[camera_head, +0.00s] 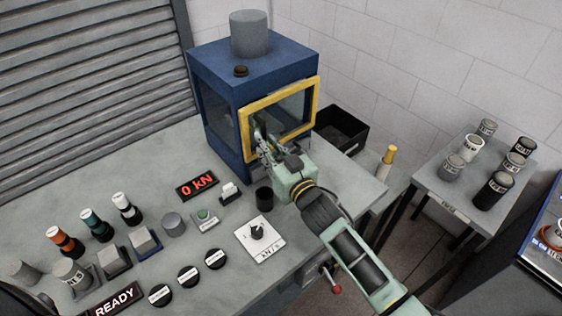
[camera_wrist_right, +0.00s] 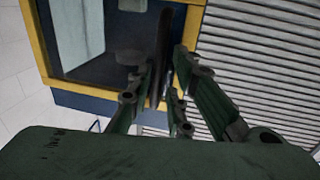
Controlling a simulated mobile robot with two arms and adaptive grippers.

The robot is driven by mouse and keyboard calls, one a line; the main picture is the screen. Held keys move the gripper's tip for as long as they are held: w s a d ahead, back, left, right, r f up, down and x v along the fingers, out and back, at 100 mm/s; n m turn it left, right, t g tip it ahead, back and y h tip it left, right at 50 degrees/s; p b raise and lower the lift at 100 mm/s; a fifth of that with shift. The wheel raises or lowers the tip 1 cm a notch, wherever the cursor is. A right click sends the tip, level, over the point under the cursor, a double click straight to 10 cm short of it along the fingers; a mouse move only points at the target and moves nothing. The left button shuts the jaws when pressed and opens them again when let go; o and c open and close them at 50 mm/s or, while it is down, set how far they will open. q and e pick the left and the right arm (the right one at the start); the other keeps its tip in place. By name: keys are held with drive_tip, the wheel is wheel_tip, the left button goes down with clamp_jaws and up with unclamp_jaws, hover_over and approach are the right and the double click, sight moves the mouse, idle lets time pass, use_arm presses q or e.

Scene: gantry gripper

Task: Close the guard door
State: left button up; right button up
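The guard door is a clear panel in a yellow frame (camera_head: 281,92) on the front of a blue machine (camera_head: 222,82). It lies nearly flush with the machine front; a small gap cannot be ruled out. My right gripper (camera_head: 261,137) is at the left side of the door. In the right wrist view, a dark upright handle (camera_wrist_right: 164,45) stands between the two fingers of this gripper (camera_wrist_right: 166,62). The fingers look spread, with a gap on the right of the handle. The yellow frame (camera_wrist_right: 191,30) shows behind them. My left gripper is out of view.
The grey bench (camera_head: 130,190) holds a red 0 kN display (camera_head: 198,186), a knob plate (camera_head: 259,239), several bottles and buttons. A black bin (camera_head: 342,130) stands right of the machine. A side table (camera_head: 440,185) with several canisters is at the right.

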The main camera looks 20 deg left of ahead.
drive_tip(key=v, duration=0.8)
drive_tip(key=shift+s+d, duration=0.25)
drive_tip(key=shift+s, duration=0.05)
